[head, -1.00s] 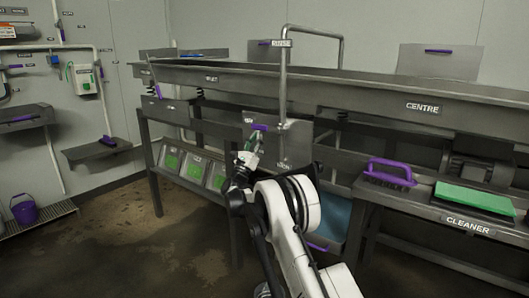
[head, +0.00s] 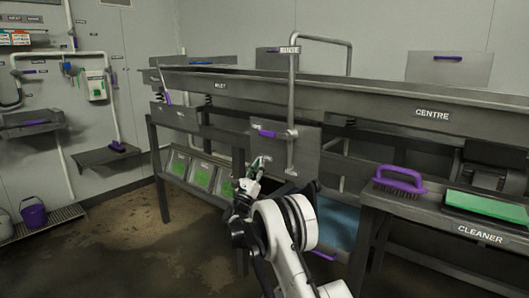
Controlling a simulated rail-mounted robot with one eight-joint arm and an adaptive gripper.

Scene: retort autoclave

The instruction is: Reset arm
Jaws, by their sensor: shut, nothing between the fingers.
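My gripper (head: 262,162) is at the end of my white and black arm, in the middle of the head view. It is shut and empty. It shows small, in front of the grey panel (head: 305,150) with a purple handle (head: 268,133). In the picture it is below that handle and apart from it. How far it is from the panel is hard to tell.
The long steel trough (head: 350,97) crosses behind. A purple brush (head: 399,181) and a green pad (head: 487,205) lie on the CLEANER shelf (head: 437,219) at right. Green-marked bins (head: 200,173) sit low at left.

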